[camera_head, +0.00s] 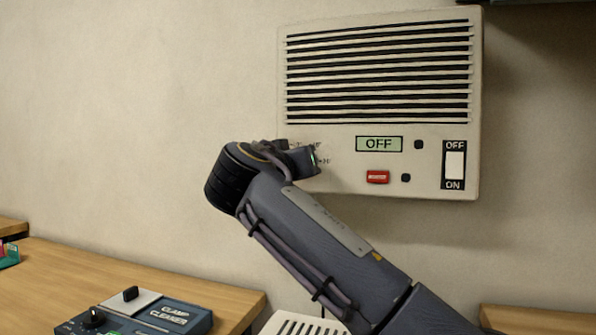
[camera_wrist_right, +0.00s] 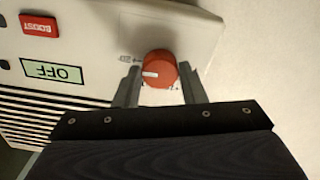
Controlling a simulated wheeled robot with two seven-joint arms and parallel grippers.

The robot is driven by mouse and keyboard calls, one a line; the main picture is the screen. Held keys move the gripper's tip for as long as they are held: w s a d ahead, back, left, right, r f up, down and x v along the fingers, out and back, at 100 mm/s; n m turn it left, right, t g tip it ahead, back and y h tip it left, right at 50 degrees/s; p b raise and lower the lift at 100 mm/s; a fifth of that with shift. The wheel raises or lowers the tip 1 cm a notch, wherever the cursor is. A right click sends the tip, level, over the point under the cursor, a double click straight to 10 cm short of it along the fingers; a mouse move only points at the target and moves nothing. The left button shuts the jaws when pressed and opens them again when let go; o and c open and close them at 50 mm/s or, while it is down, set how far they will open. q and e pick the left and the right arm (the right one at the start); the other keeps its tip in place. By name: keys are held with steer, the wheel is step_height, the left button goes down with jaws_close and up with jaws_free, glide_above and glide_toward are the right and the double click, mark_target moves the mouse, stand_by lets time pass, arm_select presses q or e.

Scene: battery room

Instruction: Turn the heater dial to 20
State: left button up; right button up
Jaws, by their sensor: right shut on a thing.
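The heater (camera_head: 378,100) is a cream wall panel with dark slats; its display (camera_head: 379,144) reads OFF. The round red dial (camera_wrist_right: 158,68) with a white pointer line shows in the right wrist view, its line toward the left of that picture. In the head view my right arm hides the dial; only bits of the scale marks show. My right gripper (camera_wrist_right: 161,76) is shut on the dial, one finger on each side. In the head view this gripper (camera_head: 303,160) is at the panel's lower left. My left gripper is in neither view.
A red button (camera_head: 377,177), labelled BOOST in the wrist view, and a white OFF/ON rocker switch (camera_head: 454,165) sit right of the dial area. Below left, a wooden bench (camera_head: 110,277) carries a blue box labelled CLAMP CLEANER (camera_head: 172,314). The wall left of the heater is bare.

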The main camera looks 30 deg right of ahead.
steer(key=shift+f+m, duration=0.1)
steer(key=shift+m, duration=0.2)
stand_by(0.4)
steer(key=o, duration=1)
steer(key=shift+a, duration=0.1)
steer(key=v, duration=0.7)
steer(key=shift+s+a, duration=0.2)
steer(key=shift+s, duration=0.05)
